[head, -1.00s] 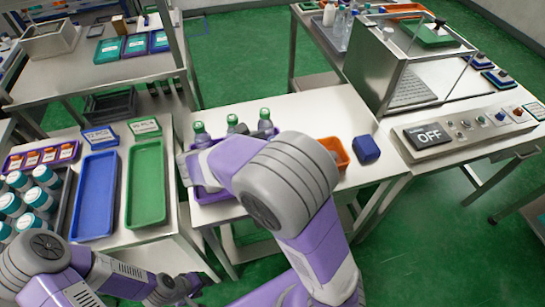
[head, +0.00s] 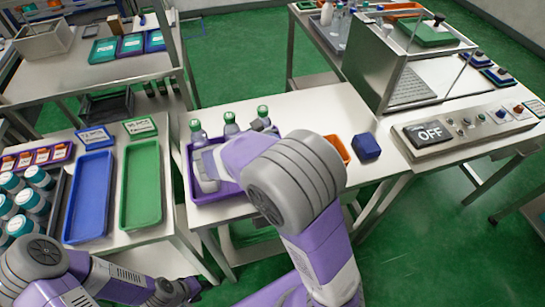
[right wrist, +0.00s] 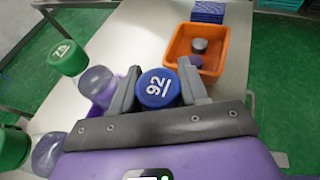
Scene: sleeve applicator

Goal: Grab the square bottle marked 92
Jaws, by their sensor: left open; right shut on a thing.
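The bottle marked 92 shows as a round dark blue cap (right wrist: 158,88) in the right wrist view. Its body is hidden below the cap, so I cannot see its square shape. My right gripper (right wrist: 160,84) is shut on this bottle, one grey finger on each side of the cap. In the head view my right arm covers the bottle, over the purple tray (head: 207,199). Several green-capped bottles, including one marked 79 (right wrist: 68,58), stand near it. My left gripper (head: 183,288) is open and empty, low at the front, away from the bottles.
An orange bin (right wrist: 222,62) with small items inside stands right of the purple tray. A blue box (head: 366,147) sits beside it. Blue (head: 88,205) and green (head: 141,190) trays lie on the left table. A control panel reading OFF (head: 428,132) is on the right.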

